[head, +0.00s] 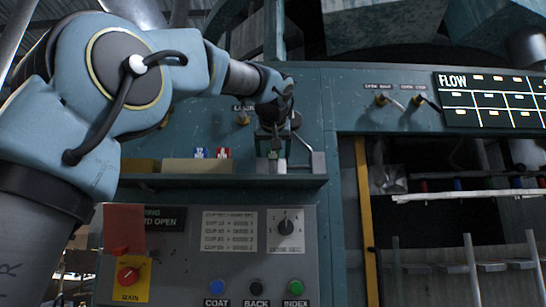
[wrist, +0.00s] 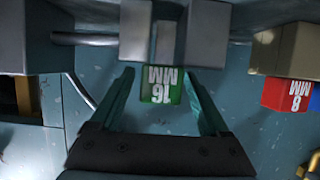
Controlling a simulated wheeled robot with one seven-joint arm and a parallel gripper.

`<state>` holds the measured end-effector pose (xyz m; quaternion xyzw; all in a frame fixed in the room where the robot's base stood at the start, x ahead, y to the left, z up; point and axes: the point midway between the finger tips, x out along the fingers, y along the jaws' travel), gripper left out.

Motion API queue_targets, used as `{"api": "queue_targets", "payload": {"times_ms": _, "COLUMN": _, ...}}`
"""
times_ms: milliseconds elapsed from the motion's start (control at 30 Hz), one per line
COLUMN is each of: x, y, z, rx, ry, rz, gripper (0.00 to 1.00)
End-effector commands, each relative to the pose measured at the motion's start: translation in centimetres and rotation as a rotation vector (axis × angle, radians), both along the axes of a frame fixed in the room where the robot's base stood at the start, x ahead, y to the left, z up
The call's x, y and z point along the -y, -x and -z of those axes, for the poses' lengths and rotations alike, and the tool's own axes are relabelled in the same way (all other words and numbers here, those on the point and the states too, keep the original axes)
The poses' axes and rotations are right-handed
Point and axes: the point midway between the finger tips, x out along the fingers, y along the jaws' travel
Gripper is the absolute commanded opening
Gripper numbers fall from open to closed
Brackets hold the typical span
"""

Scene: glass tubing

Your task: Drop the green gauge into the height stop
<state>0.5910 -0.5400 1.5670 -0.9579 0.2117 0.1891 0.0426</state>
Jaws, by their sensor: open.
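The green gauge (wrist: 163,98), marked 16 MM, shows upside down in the wrist view, between and just beyond my fingertips. Its lower end is against or close to the grey height stop (wrist: 132,35), whose slot lies between pale metal blocks. I cannot tell how deep the gauge sits in the slot. My gripper (wrist: 158,76) is open, with one finger on each side of the gauge and visible gaps. In the head view my gripper (head: 277,133) hangs over the height stop (head: 292,166) on the shelf, and the green gauge (head: 274,154) shows small beneath it.
A tan rack (head: 192,167) left of the height stop holds a blue gauge (head: 200,153) and a red 8 MM gauge (head: 222,153). A bent metal rod (head: 303,148) stands right of the stop. The panel wall is close behind; knobs and buttons sit below the shelf (head: 240,182).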

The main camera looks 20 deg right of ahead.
Motion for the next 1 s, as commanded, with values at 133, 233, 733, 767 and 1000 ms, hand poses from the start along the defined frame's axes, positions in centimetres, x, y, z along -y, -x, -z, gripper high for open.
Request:
{"api": "queue_targets", "payload": {"times_ms": 133, "x": 0.0, "y": 0.0, "z": 0.0, "rx": 0.000, "ry": 0.000, "rz": 0.000, "gripper": 0.79}}
{"api": "queue_targets", "payload": {"times_ms": 233, "x": -0.1, "y": 0.3, "z": -0.1, "rx": 0.001, "ry": 0.001, "rz": 0.001, "gripper": 0.79}}
{"api": "queue_targets", "payload": {"times_ms": 733, "x": -3.4, "y": 7.5, "z": -3.2, "rx": 0.001, "ry": 0.002, "rz": 0.003, "gripper": 0.79}}
{"api": "queue_targets", "payload": {"times_ms": 767, "x": -3.6, "y": 7.8, "z": -3.4, "rx": 0.001, "ry": 0.001, "rz": 0.002, "gripper": 0.79}}
{"api": "queue_targets", "payload": {"times_ms": 1000, "x": -4.2, "y": 9.1, "z": -4.1, "rx": 0.001, "ry": 0.001, "rz": 0.001, "gripper": 0.79}}
